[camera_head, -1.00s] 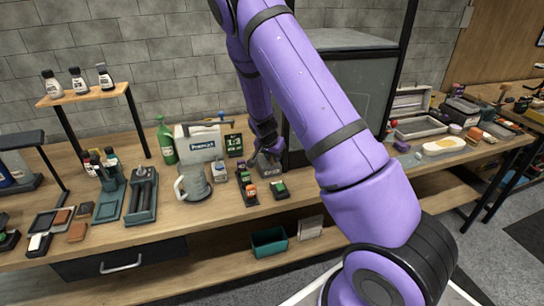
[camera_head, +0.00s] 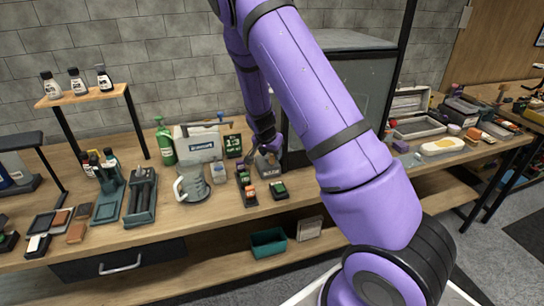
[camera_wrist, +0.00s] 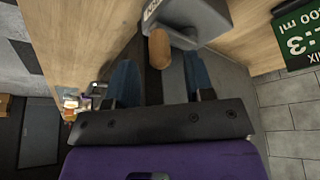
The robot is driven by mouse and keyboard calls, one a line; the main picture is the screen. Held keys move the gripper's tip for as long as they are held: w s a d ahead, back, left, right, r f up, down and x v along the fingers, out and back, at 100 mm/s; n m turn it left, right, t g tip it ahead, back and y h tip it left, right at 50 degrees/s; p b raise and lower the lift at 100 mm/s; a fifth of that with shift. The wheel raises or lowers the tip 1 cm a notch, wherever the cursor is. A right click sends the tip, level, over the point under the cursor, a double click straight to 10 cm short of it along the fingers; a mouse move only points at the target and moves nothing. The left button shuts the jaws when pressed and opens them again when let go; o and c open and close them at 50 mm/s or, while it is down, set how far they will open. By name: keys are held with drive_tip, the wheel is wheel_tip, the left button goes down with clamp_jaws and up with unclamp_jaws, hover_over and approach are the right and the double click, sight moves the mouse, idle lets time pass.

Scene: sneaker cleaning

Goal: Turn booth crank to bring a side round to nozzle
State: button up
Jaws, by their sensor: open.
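The booth (camera_head: 362,85) is a dark-framed cabinet with glassy panels, standing at the back of the bench and partly hidden by my arm. A small grey crank unit (camera_head: 268,166) sits at its lower left. In the wrist view the grey crank housing (camera_wrist: 196,22) is at the top, with an orange-brown crank knob (camera_wrist: 159,48) beside it. My gripper (camera_wrist: 160,78) is open. Its two blue fingers lie left and right of the knob, with visible gaps on both sides. In the head view my gripper (camera_head: 266,143) is small and dark, just above the crank unit. The nozzle cannot be made out.
Small blocks in a holder (camera_head: 246,188) stand in front. Trays (camera_head: 420,127) lie to the right.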

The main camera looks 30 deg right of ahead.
drive_tip(key=v, duration=0.8)
drive_tip(key=shift+r, duration=0.2)
drive_tip(key=shift+a, duration=0.1)
drive_tip(key=s+a+r+n+t+y, duration=0.1)
drive_tip(key=s+a+r+n+y, duration=0.2)
drive_tip(key=s+r, duration=0.55)
drive_tip(key=s+a+r+n+y, duration=0.15)
drive_tip(key=s+a+r, duration=0.35)
drive_tip(key=r, duration=0.6)
drive_tip(key=s+a+r+n, duration=0.1)
drive_tip(key=s+r+n, duration=0.1)
drive_tip(key=s, duration=0.4)
drive_tip(key=s+a+r+n+t, duration=0.1)
drive_tip(key=s+a+r+n, duration=0.1)
drive_tip(key=s, duration=0.5)
drive_tip(key=s+a+r+n+t, duration=0.1)
drive_tip(key=s+r+n, duration=0.2)
drive_tip(key=s, duration=0.4)
drive_tip(key=shift+a+r+h, duration=0.25)
drive_tip(key=shift+r+h, duration=0.1)
